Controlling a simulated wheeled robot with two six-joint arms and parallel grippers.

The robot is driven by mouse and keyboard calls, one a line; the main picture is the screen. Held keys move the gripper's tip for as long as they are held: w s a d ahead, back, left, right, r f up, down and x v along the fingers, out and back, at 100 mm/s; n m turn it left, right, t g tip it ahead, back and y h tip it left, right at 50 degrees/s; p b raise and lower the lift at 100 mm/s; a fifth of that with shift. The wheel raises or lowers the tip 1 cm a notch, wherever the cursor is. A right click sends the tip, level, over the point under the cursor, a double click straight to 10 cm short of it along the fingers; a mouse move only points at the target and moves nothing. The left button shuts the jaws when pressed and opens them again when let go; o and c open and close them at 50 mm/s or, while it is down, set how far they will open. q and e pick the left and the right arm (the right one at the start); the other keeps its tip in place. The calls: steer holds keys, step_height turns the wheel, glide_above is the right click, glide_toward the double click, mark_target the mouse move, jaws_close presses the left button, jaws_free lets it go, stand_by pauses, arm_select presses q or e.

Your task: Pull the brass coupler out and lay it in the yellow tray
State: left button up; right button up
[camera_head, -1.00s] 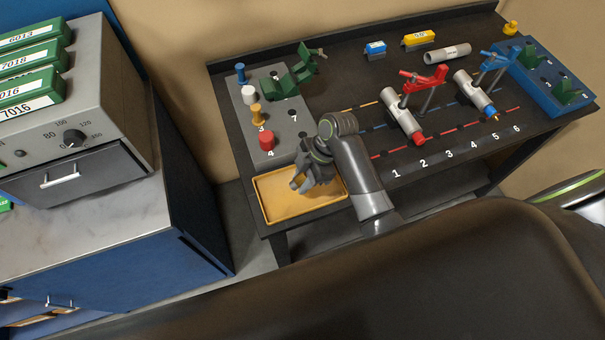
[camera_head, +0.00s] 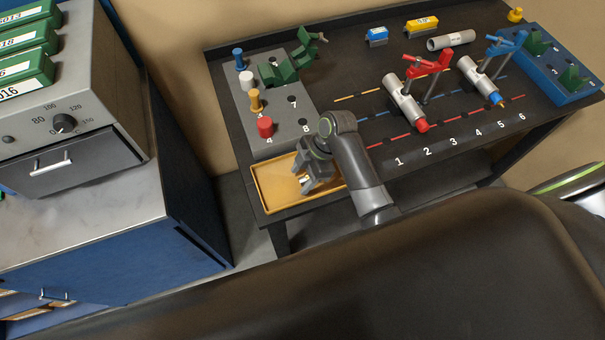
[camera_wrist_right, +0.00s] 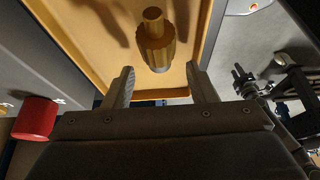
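The brass coupler (camera_wrist_right: 155,42) shows in the right wrist view, with a ribbed body and a narrower round end. It lies beyond my right gripper's fingertips, over the floor of the yellow tray; whether it touches the floor is hard to tell. My right gripper (camera_wrist_right: 162,85) is open, its two fingers apart, with a gap between them and the coupler. In the head view my right gripper (camera_head: 312,182) is over the yellow tray (camera_head: 266,198) at the bench's front left corner and hides the coupler. My left gripper is not in view.
A grey block (camera_head: 262,108) with coloured pegs stands behind the tray; its red peg (camera_head: 265,127) is nearest. A red clamp (camera_head: 430,66) and a blue clamp (camera_head: 507,45) hold pipes (camera_head: 403,98) to the right. A grey cabinet (camera_head: 92,110) stands left, across a gap.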

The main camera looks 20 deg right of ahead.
steer(key=shift+r, duration=0.1)
steer(key=p+v, duration=0.2)
steer(key=v, duration=1.5)
steer(key=shift+p, duration=0.4)
steer(key=shift+r, duration=0.1)
